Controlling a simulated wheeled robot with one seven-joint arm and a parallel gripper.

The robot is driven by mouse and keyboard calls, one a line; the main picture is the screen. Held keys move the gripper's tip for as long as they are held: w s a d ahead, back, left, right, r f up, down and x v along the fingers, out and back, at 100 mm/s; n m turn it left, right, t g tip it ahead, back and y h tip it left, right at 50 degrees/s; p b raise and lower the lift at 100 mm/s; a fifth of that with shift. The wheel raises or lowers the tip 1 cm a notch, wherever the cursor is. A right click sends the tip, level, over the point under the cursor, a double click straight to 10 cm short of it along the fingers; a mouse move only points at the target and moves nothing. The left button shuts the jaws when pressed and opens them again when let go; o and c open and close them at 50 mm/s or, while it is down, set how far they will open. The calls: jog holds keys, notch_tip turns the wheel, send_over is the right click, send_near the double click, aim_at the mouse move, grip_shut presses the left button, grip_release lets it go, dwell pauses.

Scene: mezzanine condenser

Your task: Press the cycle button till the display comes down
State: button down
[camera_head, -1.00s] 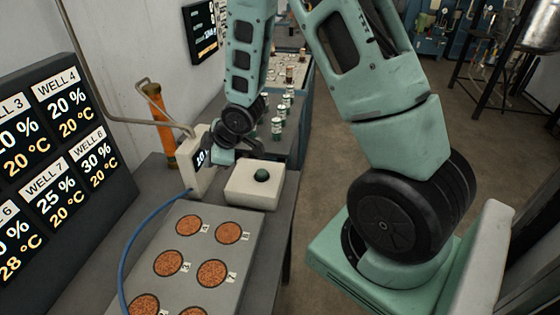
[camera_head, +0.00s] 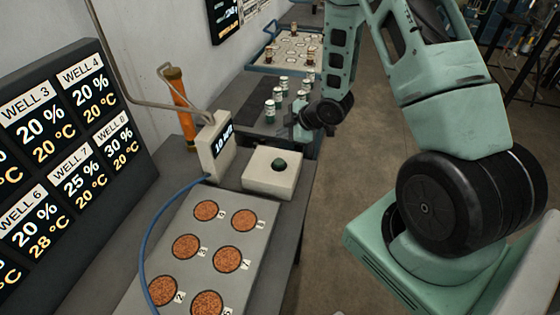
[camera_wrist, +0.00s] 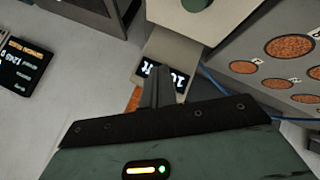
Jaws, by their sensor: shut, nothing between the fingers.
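A dark green domed button (camera_head: 279,165) sits on top of a white box (camera_head: 262,181) on the grey bench. It shows in part at the top of the wrist view (camera_wrist: 194,3). A white upright meter (camera_head: 206,150) stands just left of that box; its lit display (camera_head: 223,138) seems to read 10 with a unit I cannot read surely. My gripper (camera_head: 299,132) is beyond and above the button box, apart from the button. In the wrist view its fingers (camera_wrist: 158,72) are shut and empty, and they cover part of the meter's display (camera_wrist: 165,78).
A plate with numbered round brown wells (camera_head: 227,259) lies in front of the box. A large well display (camera_head: 62,160) stands at left. A blue cable (camera_head: 150,228) runs from the meter. Several small vials (camera_head: 270,111), an orange cylinder (camera_head: 180,92) and a tray (camera_head: 290,70) are behind.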

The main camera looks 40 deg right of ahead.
aim_at(282, 162)
jog(key=shift+f+b, duration=3.35)
jog(key=shift+f, duration=1.05)
jog(key=shift+f+b, duration=0.45)
jog(key=shift+f+b, duration=0.55)
jog(key=shift+b, duration=0.05)
jog(key=shift+r+p, duration=0.75)
jog(key=shift+r, duration=0.3)
jog(key=shift+r+p, duration=1.8)
jog(key=shift+r, duration=0.75)
